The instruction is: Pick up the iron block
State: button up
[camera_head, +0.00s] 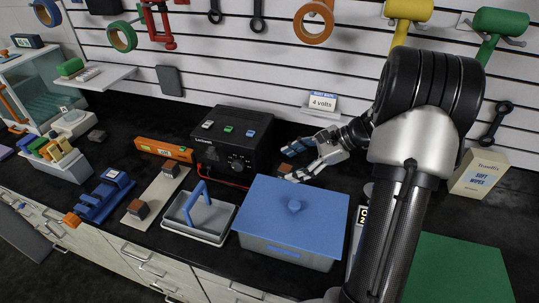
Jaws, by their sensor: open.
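My gripper (292,163) is open just right of the black power box, with its fingers pointing left. A small brown block (284,168) appears between or just behind the fingertips; I cannot tell whether they touch it. Two dark blocks with orange-brown sides sit on a pale strip left of the box, a rear one (171,168) and a front one (138,209). No label shows which block is iron.
The black power box (232,146) stands left of my gripper. A blue-lidded bin (293,222) and a grey tray with a blue handle (199,214) are in front. A blue vise (104,196) is at left. A green mat (455,268) lies at right.

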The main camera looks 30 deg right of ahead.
jog(key=s+d+f+m+t+h+p, duration=0.1)
jog(key=d+f+m+t, duration=0.25)
jog(key=d, duration=0.35)
jog(key=s+d+f+m+t+p, duration=0.1)
jog(key=d+f+m+t, duration=0.1)
jog(key=d+f+m, duration=0.4)
jog(key=n+b, duration=0.1)
jog(key=b, duration=0.2)
send_near(287, 169)
jog(key=x, duration=0.2)
jog(key=d+x, duration=0.1)
jog(key=x, duration=0.2)
jog(key=shift+w+a+f, duration=0.2)
jog(key=shift+w, duration=0.3)
jog(key=shift+n+g, duration=0.25)
jog(key=x, duration=0.2)
jog(key=b+x, duration=0.1)
jog(key=x, duration=0.1)
jog(key=shift+a+b, duration=0.3)
jog(key=shift+a, duration=0.25)
jog(key=shift+w+a+f, duration=0.1)
jog(key=shift+w+a, duration=0.05)
jog(key=shift+w, duration=0.25)
jog(key=shift+s, duration=0.1)
jog(key=shift+c, duration=0.3)
grip_shut()
